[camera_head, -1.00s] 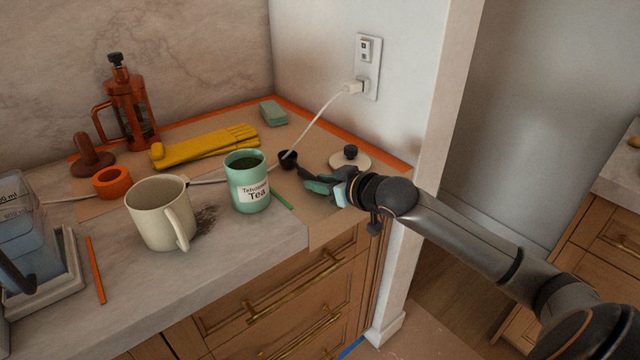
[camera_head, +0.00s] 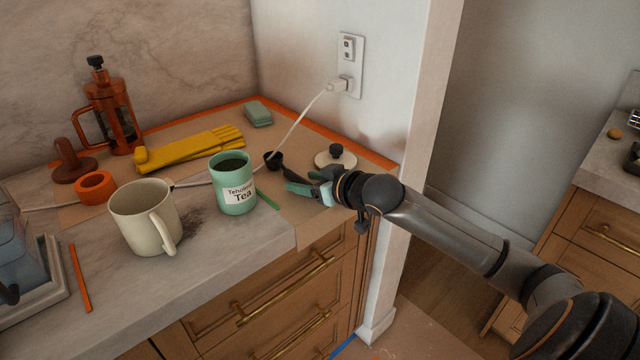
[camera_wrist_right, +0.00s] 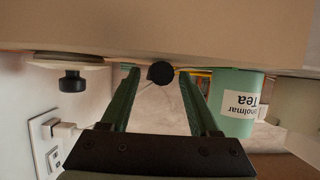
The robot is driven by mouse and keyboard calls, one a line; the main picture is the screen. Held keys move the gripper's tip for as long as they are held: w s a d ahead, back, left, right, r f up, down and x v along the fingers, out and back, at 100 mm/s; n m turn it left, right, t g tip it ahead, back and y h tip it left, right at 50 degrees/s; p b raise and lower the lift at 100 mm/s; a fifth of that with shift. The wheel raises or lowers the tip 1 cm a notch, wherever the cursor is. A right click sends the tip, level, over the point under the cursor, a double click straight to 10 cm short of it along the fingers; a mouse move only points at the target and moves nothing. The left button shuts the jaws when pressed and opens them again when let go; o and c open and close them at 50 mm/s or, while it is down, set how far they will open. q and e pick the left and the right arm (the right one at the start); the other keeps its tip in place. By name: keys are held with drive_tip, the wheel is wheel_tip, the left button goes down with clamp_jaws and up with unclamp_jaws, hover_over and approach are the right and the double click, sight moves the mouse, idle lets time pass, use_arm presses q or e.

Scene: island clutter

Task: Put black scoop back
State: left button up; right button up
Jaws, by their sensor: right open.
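The black scoop (camera_head: 274,160) rests on the counter just right of the green tea canister (camera_head: 234,184). Its dark handle seems to point toward my right gripper (camera_head: 300,181). The gripper is open and low over the counter by the scoop. In the right wrist view a round black part of the scoop (camera_wrist_right: 160,73) shows between the two spread green fingers (camera_wrist_right: 160,85), touching neither. The canister has no lid on and holds dark tea; it also shows in the wrist view (camera_wrist_right: 235,105). A pale round lid with a black knob (camera_head: 336,158) lies behind the gripper. My left gripper is out of view.
A cream mug (camera_head: 145,218) stands left of the canister beside spilled dark tea. A green stick (camera_head: 267,199) lies right of the canister. A white cord runs from the wall outlet (camera_head: 349,65) behind the scoop. Yellow gloves (camera_head: 190,149) and a sponge (camera_head: 257,113) lie farther back.

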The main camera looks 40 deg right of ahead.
drive_tip(key=shift+a+p+v, duration=0.4)
drive_tip(key=shift+p+v, duration=0.1)
drive_tip(key=shift+v, duration=5.4)
drive_tip(key=s+a+f+g, duration=0.1)
drive_tip(key=s+a+f, duration=0.15)
drive_tip(key=f, duration=0.85)
drive_tip(key=s+a+f+g, duration=0.15)
drive_tip(key=s+f, duration=0.25)
drive_tip(key=f, duration=0.8)
drive_tip(key=s+a+f, duration=0.3)
drive_tip(key=a, duration=0.2)
drive_tip(key=s+a+f+n+g+y, duration=0.1)
drive_tip(key=s+a+f, duration=0.1)
drive_tip(key=a, duration=0.3)
drive_tip(key=s+a+f, duration=0.3)
drive_tip(key=a+f, duration=0.2)
drive_tip(key=a, duration=0.1)
drive_tip(key=shift+s+g+y, duration=0.3)
drive_tip(key=shift+g+y, duration=0.05)
drive_tip(key=shift+y, duration=0.05)
